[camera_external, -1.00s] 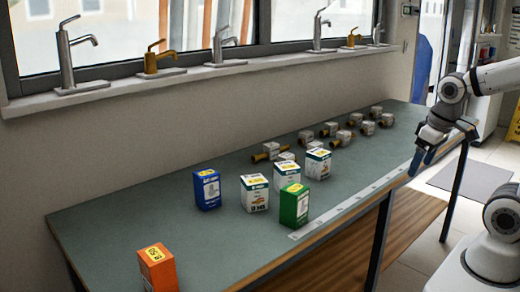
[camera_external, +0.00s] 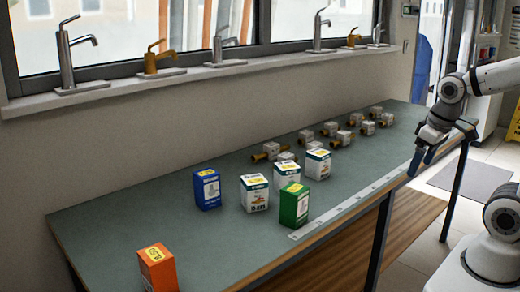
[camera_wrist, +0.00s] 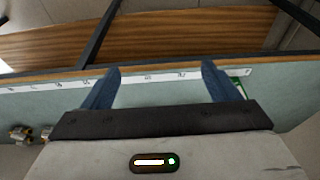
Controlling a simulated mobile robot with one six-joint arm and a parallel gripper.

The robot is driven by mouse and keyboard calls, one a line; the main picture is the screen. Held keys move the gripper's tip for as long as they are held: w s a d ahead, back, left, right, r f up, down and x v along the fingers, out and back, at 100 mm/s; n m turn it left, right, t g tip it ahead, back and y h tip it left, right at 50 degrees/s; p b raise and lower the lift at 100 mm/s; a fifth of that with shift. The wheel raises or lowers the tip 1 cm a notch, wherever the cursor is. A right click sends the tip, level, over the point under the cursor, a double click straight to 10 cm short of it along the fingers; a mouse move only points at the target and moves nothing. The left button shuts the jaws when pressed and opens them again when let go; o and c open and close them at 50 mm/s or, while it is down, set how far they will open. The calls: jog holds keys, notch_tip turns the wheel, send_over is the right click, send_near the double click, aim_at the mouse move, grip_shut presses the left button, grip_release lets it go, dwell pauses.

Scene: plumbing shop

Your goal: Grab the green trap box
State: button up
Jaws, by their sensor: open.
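The green trap box (camera_external: 294,205) stands upright on the workbench near its front edge, beside a white box. In the wrist view only a small green and white part (camera_wrist: 238,84) shows, partly hidden behind the right finger. My gripper (camera_external: 424,160) is open and empty. It is near the bench's front edge, well to the right of the green box and apart from it. In the wrist view its two blue fingers (camera_wrist: 160,76) stand wide apart with nothing between them.
White boxes (camera_external: 254,194), a blue box (camera_external: 207,189) and an orange box (camera_external: 158,268) stand on the workbench (camera_external: 120,215). Several brass valve fittings (camera_external: 330,129) lie toward its far end. Faucets (camera_external: 66,55) line the windowsill. The bench's front-left surface is mostly clear.

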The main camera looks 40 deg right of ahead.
jog(key=w+a+p, duration=0.1)
jog(key=w+a, duration=0.2)
jog(key=w, duration=0.3)
jog(key=w+a+p, duration=0.1)
jog(key=w+a, duration=0.2)
jog(key=w, duration=0.3)
jog(key=n+t+p, duration=0.1)
jog(key=t, duration=0.1)
send_near(292, 200)
jog(key=w+d+f, duration=0.1)
jog(key=d, duration=0.1)
jog(key=w+d+f, duration=0.2)
jog(key=shift+w+f, duration=0.15)
jog(key=shift+f, duration=0.1)
jog(key=shift+w+a+f+y, duration=0.25)
jog(key=shift+a+f+y, duration=0.05)
jog(key=shift+a+f, duration=0.1)
jog(key=shift+s+p+x, duration=0.2)
jog(key=shift+p+x, duration=0.5)
jog(key=shift+x, duration=3)
jog(key=shift+f, duration=0.1)
jog(key=shift+c, duration=0.4)
jog(key=c, duration=1.1)
